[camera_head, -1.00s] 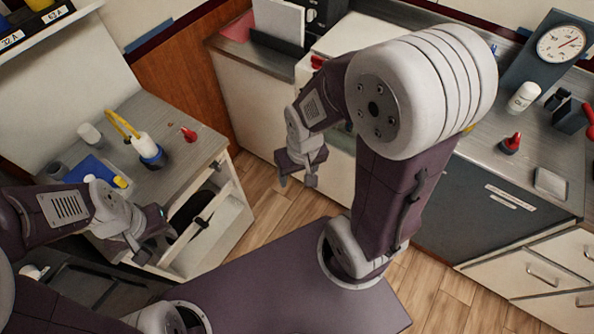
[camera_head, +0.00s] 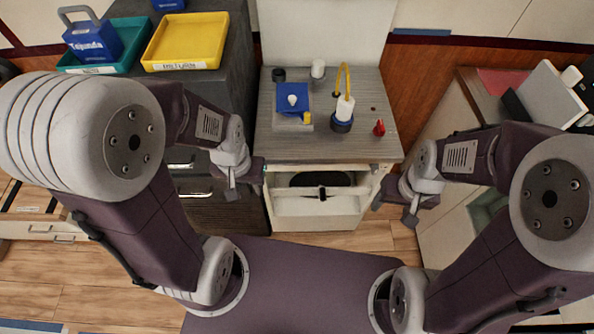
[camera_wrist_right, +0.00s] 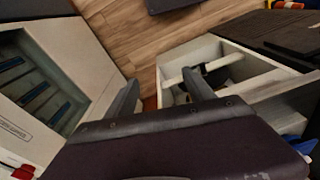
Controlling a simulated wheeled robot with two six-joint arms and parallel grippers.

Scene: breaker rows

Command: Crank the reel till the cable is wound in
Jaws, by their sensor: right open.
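A white open-topped unit (camera_head: 335,208) stands under the front of a grey-topped bench. A dark rounded part (camera_head: 312,180) and a pale crossbar (camera_head: 290,191) with a black piece show in it; I cannot tell whether this is the reel. No crank or cable can be clearly made out. The unit also shows in the right wrist view (camera_wrist_right: 272,88). My left gripper (camera_head: 231,192) hangs left of the unit, apart from it; its jaw state is unclear. My right gripper (camera_head: 409,214) is to the unit's right, open and empty, its fingers spread in the wrist view (camera_wrist_right: 160,80).
On the bench (camera_head: 350,147) are a blue block (camera_head: 292,104), a white bottle with a yellow loop (camera_head: 343,112) and a red item (camera_head: 379,128). A yellow tray (camera_head: 185,42) lies on the dark cabinet at left. A pale counter (camera_head: 445,135) stands at right.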

